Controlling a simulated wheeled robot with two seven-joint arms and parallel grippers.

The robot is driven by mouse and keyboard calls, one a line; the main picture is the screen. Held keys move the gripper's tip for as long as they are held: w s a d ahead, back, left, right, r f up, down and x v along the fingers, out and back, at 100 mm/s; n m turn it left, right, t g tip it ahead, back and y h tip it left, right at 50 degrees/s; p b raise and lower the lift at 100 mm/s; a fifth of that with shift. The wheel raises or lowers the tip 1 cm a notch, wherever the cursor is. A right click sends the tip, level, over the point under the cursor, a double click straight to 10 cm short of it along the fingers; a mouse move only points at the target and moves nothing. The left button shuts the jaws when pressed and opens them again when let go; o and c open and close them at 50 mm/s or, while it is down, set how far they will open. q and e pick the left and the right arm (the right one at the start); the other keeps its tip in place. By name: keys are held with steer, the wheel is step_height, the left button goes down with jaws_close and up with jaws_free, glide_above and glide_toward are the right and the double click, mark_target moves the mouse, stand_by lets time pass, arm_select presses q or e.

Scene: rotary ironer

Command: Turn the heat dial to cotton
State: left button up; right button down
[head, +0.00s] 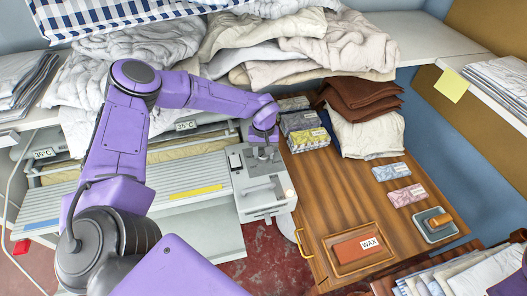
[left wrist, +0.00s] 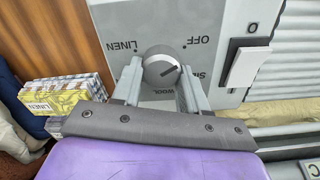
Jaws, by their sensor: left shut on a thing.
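The heat dial (left wrist: 161,71) is a round grey knob on the ironer's light grey control panel (left wrist: 215,15). In the left wrist view its dark mark slants to the upper right, on the side of the OFF and partly covered silk labels. LINEN is at the upper left and WOOL below. I see no cotton label; the left finger covers part of the panel. My left gripper (left wrist: 157,85) has its fingers on either side of the dial, shut on it. In the head view my left gripper (head: 262,150) hides the dial from above. My right gripper is not in view.
A white rocker switch (left wrist: 247,67) is beside the dial. Small boxes (head: 303,127) and folded brown cloths (head: 362,95) stand close by on the wooden table (head: 330,195). A WAX block (head: 358,248) lies in a tray. Linen heaps are behind the ironer.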

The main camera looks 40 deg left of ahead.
mark_target(264, 154)
arm_select(q)
steer(key=o, duration=1.1)
steer(key=shift+c, duration=0.2)
step_height(264, 154, up, 3)
steer(key=shift+s+d+r+b, duration=0.1)
steer(key=shift+r+b, duration=0.05)
steer(key=shift+b, duration=0.5)
steer(key=s+d+r+b, duration=0.4)
steer(key=s+d+r, duration=0.3)
steer(key=s+r, duration=0.2)
steer(key=s, duration=0.2)
steer(key=shift+s+r, duration=0.3)
steer(key=shift+s, duration=0.1)
steer(key=shift+d, duration=0.1)
